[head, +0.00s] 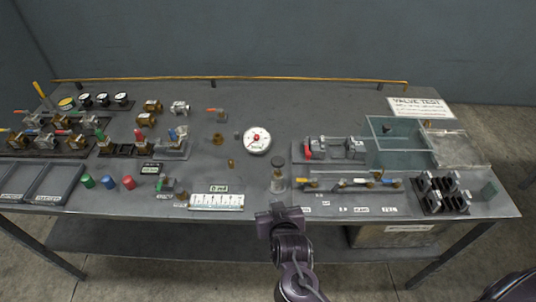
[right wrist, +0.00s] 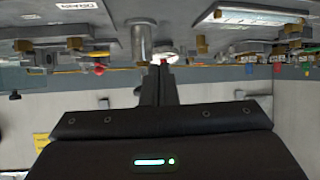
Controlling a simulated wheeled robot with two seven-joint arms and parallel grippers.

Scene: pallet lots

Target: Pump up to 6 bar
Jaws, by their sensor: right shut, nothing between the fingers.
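A round white gauge (head: 257,140) with a red mark on its face lies in the middle of the grey bench; its reading is too small to tell. A small upright metal cylinder with a dark top, perhaps the pump (head: 278,178), stands in front of it, near the bench's front edge. My right gripper (head: 280,212) is just in front of this cylinder, at the bench edge, shut and empty. In the right wrist view, which is upside down, the shut fingers (right wrist: 158,85) point toward the bench, with the cylinder (right wrist: 140,40) just beyond them and apart. My left gripper is out of view.
A white scale plate (head: 216,201) lies left of the cylinder. A valve test rig (head: 335,149) and a clear tank (head: 398,142) stand to the right. Several brass valves crowd the left side. A dark block rack (head: 442,194) sits at the right front. A brass rail (head: 240,78) runs along the back.

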